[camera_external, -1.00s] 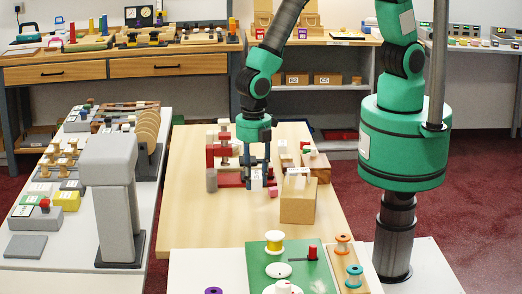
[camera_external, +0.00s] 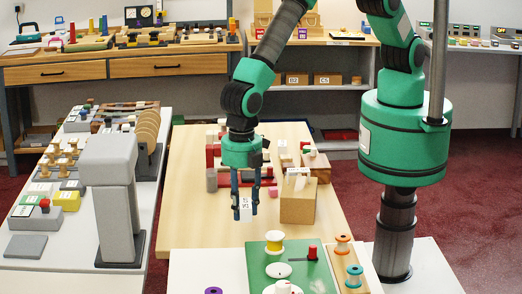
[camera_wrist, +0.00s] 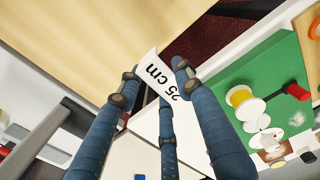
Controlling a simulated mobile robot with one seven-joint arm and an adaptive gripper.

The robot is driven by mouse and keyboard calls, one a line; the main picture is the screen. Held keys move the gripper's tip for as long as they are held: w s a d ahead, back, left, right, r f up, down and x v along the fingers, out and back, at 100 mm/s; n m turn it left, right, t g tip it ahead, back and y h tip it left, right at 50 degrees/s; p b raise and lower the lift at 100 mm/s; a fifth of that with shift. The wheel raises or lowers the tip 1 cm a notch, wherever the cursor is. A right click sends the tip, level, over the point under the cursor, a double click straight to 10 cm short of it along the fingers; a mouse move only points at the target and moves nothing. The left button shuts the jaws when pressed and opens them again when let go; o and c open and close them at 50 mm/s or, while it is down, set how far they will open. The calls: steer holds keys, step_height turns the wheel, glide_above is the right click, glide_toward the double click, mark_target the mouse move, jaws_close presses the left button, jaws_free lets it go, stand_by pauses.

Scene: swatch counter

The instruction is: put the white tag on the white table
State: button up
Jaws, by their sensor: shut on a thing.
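My gripper (camera_external: 245,208) is shut on the white tag (camera_external: 243,211) and holds it above the front part of the wooden table. In the wrist view the tag (camera_wrist: 158,74) reads "25 cm" and sits between the fingertips of my gripper (camera_wrist: 155,80). The tag hangs clear of any surface. A white table (camera_external: 205,258) stands at the front, nearer the camera than my gripper. The same white table (camera_wrist: 205,67) shows in the wrist view beside a green mat.
The green mat (camera_external: 303,270) on the white table carries a yellow spool (camera_external: 274,241) and a red-topped piece. A wooden strip (camera_external: 347,265) with spools lies right of it. A grey post-like device (camera_external: 110,195) stands at left. The table's front left looks mostly clear.

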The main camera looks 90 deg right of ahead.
mark_target(245, 214)
steer(key=a, duration=0.6)
steer(key=shift+s+r, duration=0.15)
steer(key=shift+s, duration=0.1)
steer(key=shift+w+a+f, duration=0.25)
steer(key=shift+w+a, duration=1.6)
steer(key=shift+w, duration=0.05)
steer(key=shift+w+a+f, duration=0.25)
steer(key=shift+w+a, duration=1.6)
steer(key=shift+a, duration=0.05)
steer(key=shift+w+a+f, duration=0.25)
steer(key=shift+w+a, duration=1.6)
steer(key=shift+w, duration=0.05)
steer(key=shift+f, duration=1.7)
steer(key=shift+f, duration=0.15)
